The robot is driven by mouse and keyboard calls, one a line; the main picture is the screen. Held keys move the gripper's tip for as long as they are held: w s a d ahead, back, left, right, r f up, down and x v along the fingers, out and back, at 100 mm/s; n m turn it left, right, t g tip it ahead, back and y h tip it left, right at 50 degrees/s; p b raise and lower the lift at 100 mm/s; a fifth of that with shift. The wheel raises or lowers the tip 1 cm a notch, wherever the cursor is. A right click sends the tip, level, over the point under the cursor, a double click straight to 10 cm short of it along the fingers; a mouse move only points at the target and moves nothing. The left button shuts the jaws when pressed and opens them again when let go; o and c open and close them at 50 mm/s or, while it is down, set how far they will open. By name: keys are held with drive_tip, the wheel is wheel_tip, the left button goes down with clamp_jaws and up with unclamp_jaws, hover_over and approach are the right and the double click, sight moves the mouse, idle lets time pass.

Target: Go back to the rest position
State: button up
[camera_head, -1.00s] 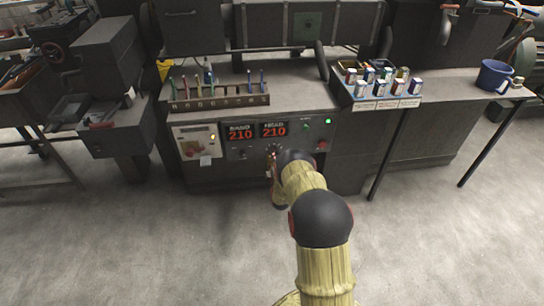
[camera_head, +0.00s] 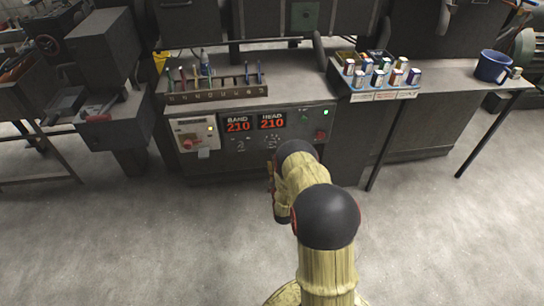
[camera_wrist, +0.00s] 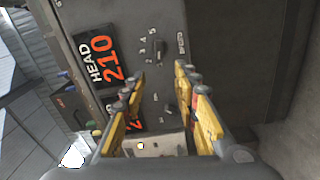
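My gripper (camera_wrist: 160,76) is open and empty in the wrist view, its two yellow fingers apart in front of the control panel (camera_wrist: 150,20). A dial (camera_wrist: 153,50) with numbers around it is beyond the fingertips, not held. The red HEAD display (camera_wrist: 105,60) reads 210. In the head view, my arm reaches toward the front of the control panel (camera_head: 318,125), and the BAND display (camera_head: 238,124) and HEAD display both read 210. My gripper is mostly hidden there behind my own arm.
Table legs stand at right. The grey floor (camera_head: 130,245) in front is clear.

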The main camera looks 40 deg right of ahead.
drive_tip(key=shift+s+a, duration=0.4)
drive_tip(key=shift+s, duration=0.15)
drive_tip(key=s+a+f+m+g+y, duration=0.2)
drive_tip(key=s+f+m+g, duration=0.15)
drive_tip(key=f, duration=0.45)
drive_tip(key=s+a+f+m+g+y, duration=0.2)
drive_tip(key=s+f+m+g, duration=0.15)
drive_tip(key=f, duration=0.35)
drive_tip(key=s+a+r+m+g+y, duration=0.1)
drive_tip(key=s+a+g+y, duration=0.1)
drive_tip(key=s+a+g, duration=0.1)
drive_tip(key=s+a+r+y+p, duration=0.1)
drive_tip(key=s+a+r, duration=0.6)
drive_tip(key=r, duration=1.3)
drive_tip(key=s+a+r+m+y+p, duration=0.1)
drive_tip(key=s+a+r+p, duration=0.2)
drive_tip(key=s+a+r, duration=0.4)
drive_tip(key=s+a+r+y+p, duration=0.1)
drive_tip(key=s+a+r, duration=0.7)
drive_tip(key=r, duration=2.5)
drive_tip(key=a+p, duration=0.1)
drive_tip(key=a, duration=0.6)
drive_tip(key=shift+a+r+m, duration=0.15)
drive_tip(key=shift+r+m, duration=0.25)
